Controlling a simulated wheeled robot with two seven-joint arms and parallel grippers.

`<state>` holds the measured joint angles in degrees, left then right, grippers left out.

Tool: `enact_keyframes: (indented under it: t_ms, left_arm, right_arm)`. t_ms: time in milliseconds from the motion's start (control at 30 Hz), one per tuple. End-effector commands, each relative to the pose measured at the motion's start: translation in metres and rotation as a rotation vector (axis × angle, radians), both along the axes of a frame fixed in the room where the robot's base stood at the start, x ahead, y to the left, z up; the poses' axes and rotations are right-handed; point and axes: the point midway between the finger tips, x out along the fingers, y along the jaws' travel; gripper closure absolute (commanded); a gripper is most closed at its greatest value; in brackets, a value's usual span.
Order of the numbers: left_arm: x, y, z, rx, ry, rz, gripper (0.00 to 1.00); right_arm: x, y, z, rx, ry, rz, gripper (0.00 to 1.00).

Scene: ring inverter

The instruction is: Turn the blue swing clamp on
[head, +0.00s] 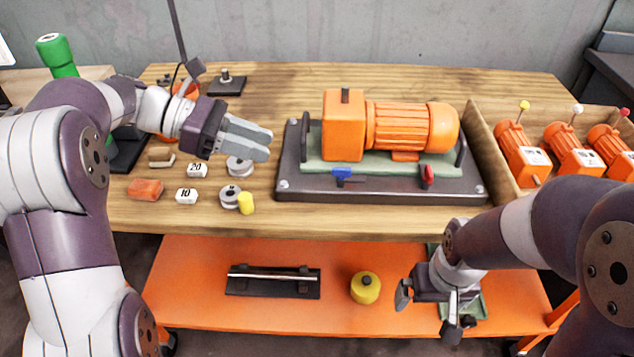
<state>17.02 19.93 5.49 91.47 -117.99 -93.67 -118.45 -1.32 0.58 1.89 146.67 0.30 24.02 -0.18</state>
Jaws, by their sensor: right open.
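The blue swing clamp (342,175) sits on the front edge of the dark fixture plate (385,192), left of its middle. Its lever looks roughly level, but it is small in this view. A red clamp (428,175) stands further right on the same edge. An orange motor (405,127) lies on the plate behind them. My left gripper (268,146) is above the table, left of the plate and apart from the blue clamp; its fingers look together and empty. My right gripper (428,308) is open and empty, low in front of the table, over the orange shelf.
Weights (239,166), number blocks (186,196) and a yellow cylinder (246,203) lie left of the plate. A wooden bin (485,145) with orange motors stands right. The lower orange shelf (200,300) holds a rod on a stand and a yellow weight (365,288).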

Motion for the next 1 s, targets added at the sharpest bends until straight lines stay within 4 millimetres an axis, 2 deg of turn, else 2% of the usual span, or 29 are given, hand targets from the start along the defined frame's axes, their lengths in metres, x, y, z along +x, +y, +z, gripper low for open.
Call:
enact_keyframes:
  t_ms: [167, 400, 600, 733, 967, 1000]
  left_arm:
    - [-0.002, -0.018, -0.008, -0.006, -0.048, -0.029, 0.65]
    - [-0.002, -0.075, -0.032, -0.006, -0.046, -0.027, 0.65]
    - [-0.001, -0.109, -0.045, -0.006, -0.046, -0.023, 0.65]
    - [-0.001, -0.117, -0.048, -0.006, -0.045, -0.021, 0.65]
    - [-0.001, -0.118, -0.048, -0.006, -0.045, -0.020, 0.65]
    - [-0.001, -0.118, -0.048, -0.006, -0.045, -0.020, 0.71]
  right_arm:
    - [0.000, 0.000, -0.006, 0.000, 0.001, 0.000, 0.00]
    - [0.000, 0.000, -0.018, 0.000, 0.001, 0.000, 0.00]
    - [0.000, 0.000, -0.024, 0.000, 0.001, 0.000, 0.00]
    - [0.000, 0.000, -0.025, 0.000, 0.001, 0.000, 0.00]
    - [0.000, 0.000, -0.024, 0.000, 0.001, 0.000, 0.00]
    - [0.000, 0.000, -0.024, 0.000, 0.001, 0.000, 0.00]
